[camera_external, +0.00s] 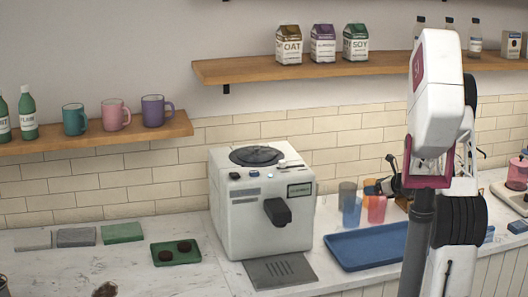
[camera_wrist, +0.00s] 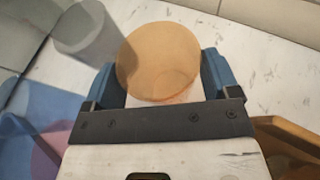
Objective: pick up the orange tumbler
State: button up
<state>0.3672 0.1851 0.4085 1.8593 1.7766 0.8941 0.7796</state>
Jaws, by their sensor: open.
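The orange tumbler (camera_wrist: 158,58) stands between the two blue fingers of my gripper (camera_wrist: 160,76) in the wrist view. The fingers are open, one on each side of it. Any contact cannot be told. In the external view only a small part of the orange tumbler (camera_external: 369,187) shows, behind the other tumblers. There my arm hides most of my gripper.
A grey tumbler (camera_wrist: 90,35) stands close on the left in the wrist view. A blue tumbler (camera_external: 352,212) and a pink tumbler (camera_external: 376,209) stand in front. A blue tray (camera_external: 345,248) and the white coffee machine (camera_external: 235,205) are near. The tiled wall is behind.

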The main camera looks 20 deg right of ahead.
jog(key=shift+c, duration=0.4)
jog(key=c, duration=0.6)
jog(key=shift+r, duration=0.2)
notch_tip(320, 180, up, 18)
jog(key=shift+f, duration=0.15)
dwell(0.6)
